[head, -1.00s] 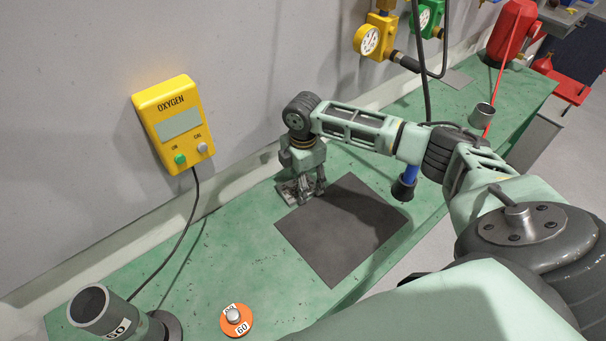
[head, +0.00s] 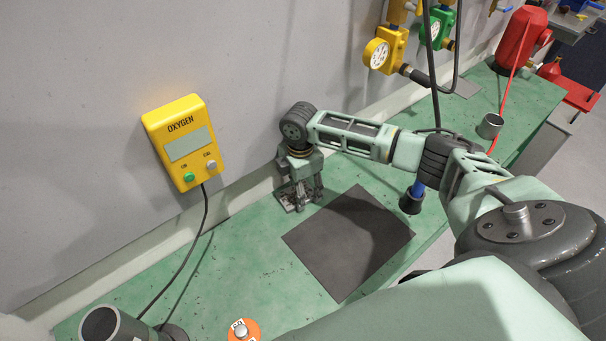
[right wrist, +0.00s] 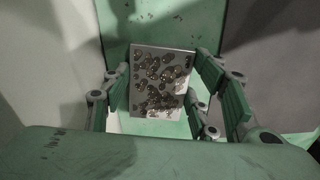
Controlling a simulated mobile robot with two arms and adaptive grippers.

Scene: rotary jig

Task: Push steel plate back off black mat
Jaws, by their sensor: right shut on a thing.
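The black mat (head: 350,245) lies flat on the green bench in the head view; it also fills the upper right of the right wrist view (right wrist: 268,45). The speckled steel plate (head: 287,202) is on the bench behind the mat, near the wall, with a narrow strip of green between them. My right gripper (head: 305,195) points down over the plate and partly hides it. In the right wrist view the plate (right wrist: 158,85) sits between the fingers of my right gripper (right wrist: 165,95), which is shut on it. My left gripper is not in view.
The wall is close behind the plate. A yellow oxygen box (head: 185,143) hangs on it, its cable trailing to the bench. A grey tube (head: 105,325) and orange disc (head: 245,331) stand at front left.

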